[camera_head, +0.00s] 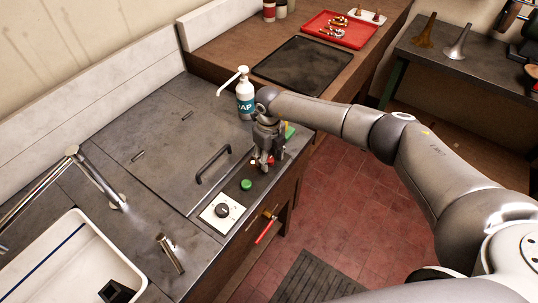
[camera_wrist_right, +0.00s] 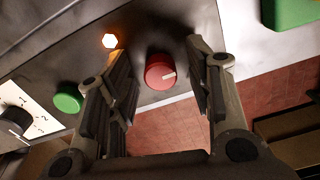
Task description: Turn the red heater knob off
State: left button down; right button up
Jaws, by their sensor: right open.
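The red knob (camera_wrist_right: 160,72) has a pale pointer mark and sits on the grey counter in the right wrist view. A lit orange-white lamp (camera_wrist_right: 110,41) is beside it. My right gripper (camera_wrist_right: 160,58) is open, with one finger on either side of the knob; I cannot tell whether either touches it. In the head view my right gripper (camera_head: 264,163) points down at the counter's front strip and mostly hides the knob. The left gripper is not in view.
A green button (camera_head: 246,185) and a white dial plate (camera_head: 222,211) lie nearby. A soap bottle (camera_head: 245,95) stands behind the gripper. A lid handle (camera_head: 213,164) is to the left. A red-handled valve (camera_head: 266,228) projects from the front.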

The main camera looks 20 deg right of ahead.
jog(key=shift+c, duration=0.2)
jog(key=c, duration=1)
